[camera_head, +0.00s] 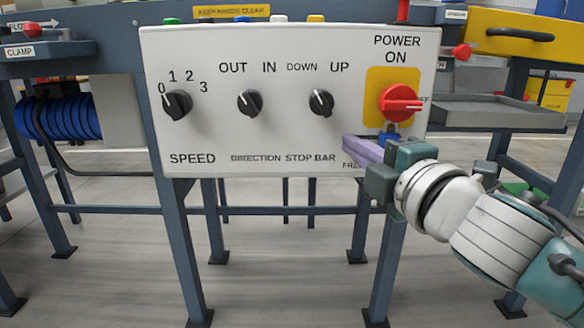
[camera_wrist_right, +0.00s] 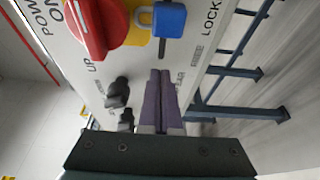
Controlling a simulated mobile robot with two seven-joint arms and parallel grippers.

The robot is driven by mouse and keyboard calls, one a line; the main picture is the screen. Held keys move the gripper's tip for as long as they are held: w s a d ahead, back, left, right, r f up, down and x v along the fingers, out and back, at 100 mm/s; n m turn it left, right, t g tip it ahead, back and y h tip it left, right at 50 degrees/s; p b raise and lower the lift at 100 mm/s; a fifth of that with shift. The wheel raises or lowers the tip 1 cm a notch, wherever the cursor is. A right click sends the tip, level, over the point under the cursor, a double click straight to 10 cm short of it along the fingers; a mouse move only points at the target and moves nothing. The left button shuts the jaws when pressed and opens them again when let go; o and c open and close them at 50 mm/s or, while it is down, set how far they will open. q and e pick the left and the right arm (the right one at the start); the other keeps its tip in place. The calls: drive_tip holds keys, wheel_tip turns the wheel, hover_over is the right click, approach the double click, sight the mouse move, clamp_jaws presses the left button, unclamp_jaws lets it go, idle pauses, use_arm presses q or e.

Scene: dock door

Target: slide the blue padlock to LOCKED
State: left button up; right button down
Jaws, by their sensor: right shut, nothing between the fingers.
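The blue padlock (camera_head: 387,138) hangs below the red power switch (camera_head: 400,104) on the panel, partly hidden by my right gripper in the head view. In the right wrist view the padlock (camera_wrist_right: 170,20) lies near the top edge, level with the visible letters LOCK (camera_wrist_right: 211,17). The FREE label (camera_head: 352,165) is partly covered by a finger. My right gripper (camera_head: 347,143) is shut and empty. Its purple fingers (camera_wrist_right: 160,74) point at the panel on the FREE side of the padlock, with a visible gap between them in the wrist view. My left gripper is not in view.
The white control panel (camera_head: 225,130) carries black knobs for speed (camera_head: 177,104), direction (camera_head: 249,102) and stop bar (camera_head: 321,102). The steel table legs (camera_head: 182,240) stand below it. A grey tray (camera_head: 495,112) is at the right. The floor in front is clear.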

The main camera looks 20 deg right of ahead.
use_arm(q)
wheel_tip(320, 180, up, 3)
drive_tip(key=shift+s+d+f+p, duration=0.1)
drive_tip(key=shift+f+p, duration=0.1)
drive_tip(key=shift+p, duration=0.75)
use_arm(e)
drive_tip(key=s, duration=0.9)
drive_tip(key=shift+s+d, duration=0.25)
drive_tip(key=shift+d, duration=0.1)
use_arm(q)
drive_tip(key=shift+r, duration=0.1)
